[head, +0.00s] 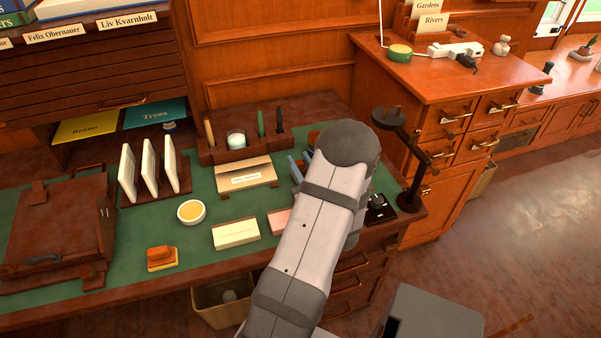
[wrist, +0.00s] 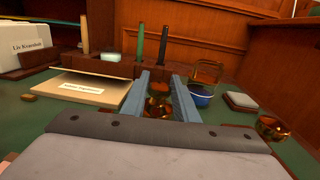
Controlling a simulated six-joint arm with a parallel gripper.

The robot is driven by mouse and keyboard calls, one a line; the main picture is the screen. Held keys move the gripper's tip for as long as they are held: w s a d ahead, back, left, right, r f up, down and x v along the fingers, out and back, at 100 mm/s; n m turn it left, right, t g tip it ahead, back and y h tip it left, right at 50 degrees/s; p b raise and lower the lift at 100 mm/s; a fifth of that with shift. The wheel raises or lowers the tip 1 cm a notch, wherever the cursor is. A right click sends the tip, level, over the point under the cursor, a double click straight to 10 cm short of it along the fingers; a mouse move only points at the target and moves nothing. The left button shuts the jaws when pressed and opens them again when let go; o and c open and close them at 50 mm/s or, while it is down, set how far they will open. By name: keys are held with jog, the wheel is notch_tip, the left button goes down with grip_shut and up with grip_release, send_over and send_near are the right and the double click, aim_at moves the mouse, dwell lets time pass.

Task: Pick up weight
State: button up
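A small shiny brass piece (wrist: 159,105), which looks like the weight, shows low between the two blue fingers of my gripper (wrist: 160,88) in the wrist view. The fingers stand apart, one on each side of it. I cannot tell whether they touch it. In the head view the blue fingertips of my gripper (head: 301,165) show just left of my arm, low over the green desk top (head: 150,228). My arm hides the brass piece there. A second brass piece (wrist: 272,127) stands to the right of the gripper in the wrist view.
A cream box with a label (head: 247,176) lies left of the gripper, in front of a wooden pen holder (head: 225,152). A blue bowl (wrist: 200,95) and a pale pad (wrist: 240,101) lie to the right. A dark stand (head: 411,195) rises at the desk's right end.

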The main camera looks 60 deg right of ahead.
aim_at(300, 162)
grip_shut()
jog(key=shift+r, duration=0.2)
jog(key=shift+r+p, duration=0.35)
jog(key=shift+r, duration=4.55)
